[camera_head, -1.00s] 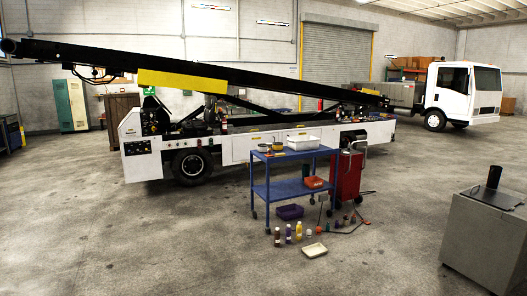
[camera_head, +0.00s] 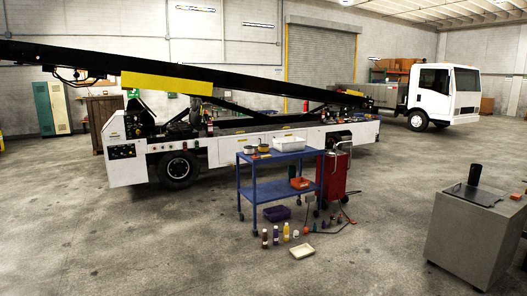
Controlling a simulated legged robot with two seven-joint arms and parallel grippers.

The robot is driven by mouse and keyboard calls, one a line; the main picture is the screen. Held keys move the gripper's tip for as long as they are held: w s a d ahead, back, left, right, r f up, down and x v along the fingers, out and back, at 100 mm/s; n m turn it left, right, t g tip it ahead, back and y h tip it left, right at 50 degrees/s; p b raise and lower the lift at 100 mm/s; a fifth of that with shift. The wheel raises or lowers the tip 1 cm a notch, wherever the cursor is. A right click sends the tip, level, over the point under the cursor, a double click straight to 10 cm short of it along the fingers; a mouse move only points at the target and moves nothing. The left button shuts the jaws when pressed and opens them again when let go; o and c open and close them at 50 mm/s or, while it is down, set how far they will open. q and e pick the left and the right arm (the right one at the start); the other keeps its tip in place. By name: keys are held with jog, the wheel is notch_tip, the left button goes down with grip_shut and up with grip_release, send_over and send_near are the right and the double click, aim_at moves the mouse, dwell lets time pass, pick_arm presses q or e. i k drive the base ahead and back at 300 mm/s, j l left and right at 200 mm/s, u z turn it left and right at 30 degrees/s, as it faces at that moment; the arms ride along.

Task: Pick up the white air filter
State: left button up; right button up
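I cannot tell for sure which thing is the white air filter. A flat, cream-white rectangular piece (camera_head: 302,251) lies on the concrete floor in front of a blue cart (camera_head: 270,190). A white open bin (camera_head: 289,144) stands on the cart's top shelf. Both are small and some distance away from me. Neither of my grippers is in view.
Several bottles (camera_head: 276,236) stand on the floor by the cart. A purple bin (camera_head: 277,213) is on the floor. A red tool cabinet (camera_head: 332,176) stands behind the cart. A grey box (camera_head: 470,236) is at right. The left foreground floor is clear.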

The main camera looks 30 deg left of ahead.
aim_at(248, 150)
jog(key=i+j+u, duration=0.25)
jog(key=i+j, duration=0.2)
jog(key=i+j+u, duration=0.55)
jog(key=i, duration=0.45)
jog(key=i+j+u, duration=0.3)
jog(key=i, duration=0.2)
jog(key=i+u, duration=0.25)
jog(key=i, duration=3.1)
